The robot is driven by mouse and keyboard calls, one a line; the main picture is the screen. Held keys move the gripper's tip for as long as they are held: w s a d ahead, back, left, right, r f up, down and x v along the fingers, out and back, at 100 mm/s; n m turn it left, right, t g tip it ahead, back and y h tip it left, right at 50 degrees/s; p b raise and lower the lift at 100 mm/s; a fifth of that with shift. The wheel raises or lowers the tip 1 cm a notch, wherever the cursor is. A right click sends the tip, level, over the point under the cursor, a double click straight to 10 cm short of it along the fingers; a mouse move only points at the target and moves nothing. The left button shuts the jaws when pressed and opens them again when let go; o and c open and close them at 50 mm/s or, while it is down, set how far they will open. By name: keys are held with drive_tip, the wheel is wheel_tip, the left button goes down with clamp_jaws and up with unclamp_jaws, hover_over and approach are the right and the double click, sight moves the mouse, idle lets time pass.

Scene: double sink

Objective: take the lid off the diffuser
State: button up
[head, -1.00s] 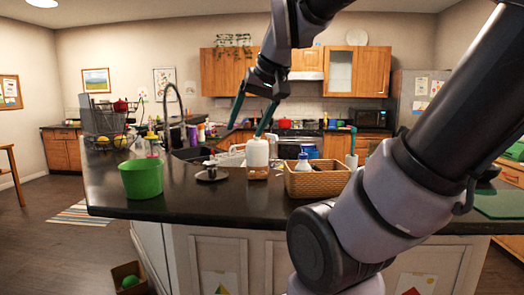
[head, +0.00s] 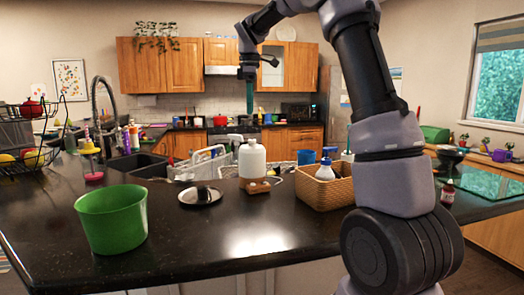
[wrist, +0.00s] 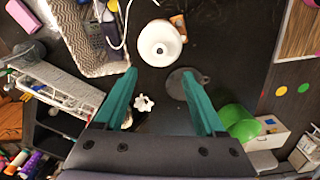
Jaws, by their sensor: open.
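The diffuser is a white rounded body, its lid (head: 252,158), on a wooden base (head: 255,185), upright on the dark counter in the head view. In the wrist view the white lid (wrist: 160,43) shows from above, just beyond my fingertips, with part of the wooden base beside it. My gripper (head: 250,108) hangs above the diffuser with its teal fingers pointing down. In the wrist view my gripper (wrist: 158,72) is open, with nothing between its fingers. The lid is apart from the fingers.
A wicker basket (head: 325,194) with a spray bottle stands right of the diffuser. A small dark dish (head: 201,196) and a green tub (head: 112,218) stand left. A dish rack (head: 200,165) is behind. The counter in front is clear.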

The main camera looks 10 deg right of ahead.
sight(252, 148)
wheel_tip(252, 148, down, 5)
drive_tip(key=shift+w+d+r, duration=0.1)
drive_tip(key=shift+w+d, duration=0.05)
drive_tip(key=shift+d+f, duration=0.1)
drive_tip(key=shift+f, duration=2.95)
clamp_jaws()
